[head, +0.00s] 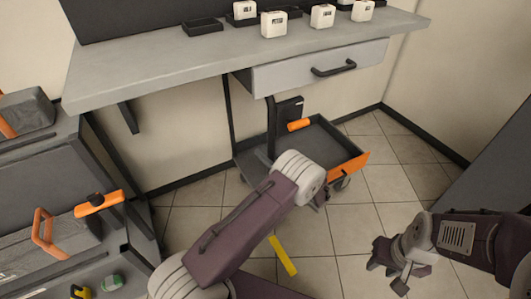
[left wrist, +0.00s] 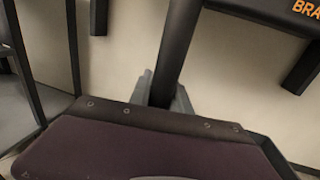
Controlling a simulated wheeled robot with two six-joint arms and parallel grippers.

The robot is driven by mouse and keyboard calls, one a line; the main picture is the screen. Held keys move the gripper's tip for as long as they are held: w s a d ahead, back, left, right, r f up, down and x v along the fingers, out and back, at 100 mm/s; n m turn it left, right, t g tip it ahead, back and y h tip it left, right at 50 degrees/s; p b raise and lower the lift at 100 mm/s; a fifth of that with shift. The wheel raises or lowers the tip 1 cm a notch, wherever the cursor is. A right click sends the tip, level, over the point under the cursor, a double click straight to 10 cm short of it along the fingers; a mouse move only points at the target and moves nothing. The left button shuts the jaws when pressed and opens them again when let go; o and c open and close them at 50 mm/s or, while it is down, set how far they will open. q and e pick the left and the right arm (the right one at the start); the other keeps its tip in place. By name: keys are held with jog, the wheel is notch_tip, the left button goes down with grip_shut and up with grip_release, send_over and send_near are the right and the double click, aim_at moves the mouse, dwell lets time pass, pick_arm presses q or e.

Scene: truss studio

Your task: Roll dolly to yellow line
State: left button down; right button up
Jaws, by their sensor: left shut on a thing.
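The dolly (head: 327,140) is a low dark tray on wheels with an orange front edge. It stands on the floor under the bench drawer, with a dark upright post and an orange grip (head: 298,125) at its left. My left arm covers part of it. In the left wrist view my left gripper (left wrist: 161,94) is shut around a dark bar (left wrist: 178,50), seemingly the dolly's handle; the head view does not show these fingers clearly. The yellow line (head: 283,255) is a short strip on the tiles, partly behind my left arm. My right gripper (head: 386,278) is open and empty above the floor at right.
A grey workbench (head: 150,75) with a drawer (head: 320,66) overhangs the dolly. Dark shelving with toolboxes (head: 45,245) stands at left. A dark panel (head: 485,160) stands at right. Tiled floor (head: 350,225) is open around the yellow line.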

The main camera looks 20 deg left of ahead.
pick_arm(q)
jog(key=c, duration=1.2)
grip_release()
jog(key=p+v, duration=0.2)
jog(key=v, duration=0.6)
jog(key=shift+s+d+p, duration=0.2)
jog(key=shift+d+p, duration=0.15)
jog(key=shift+p, duration=0.05)
jog(key=shift+s+d, duration=0.1)
jog(key=shift+d, duration=0.05)
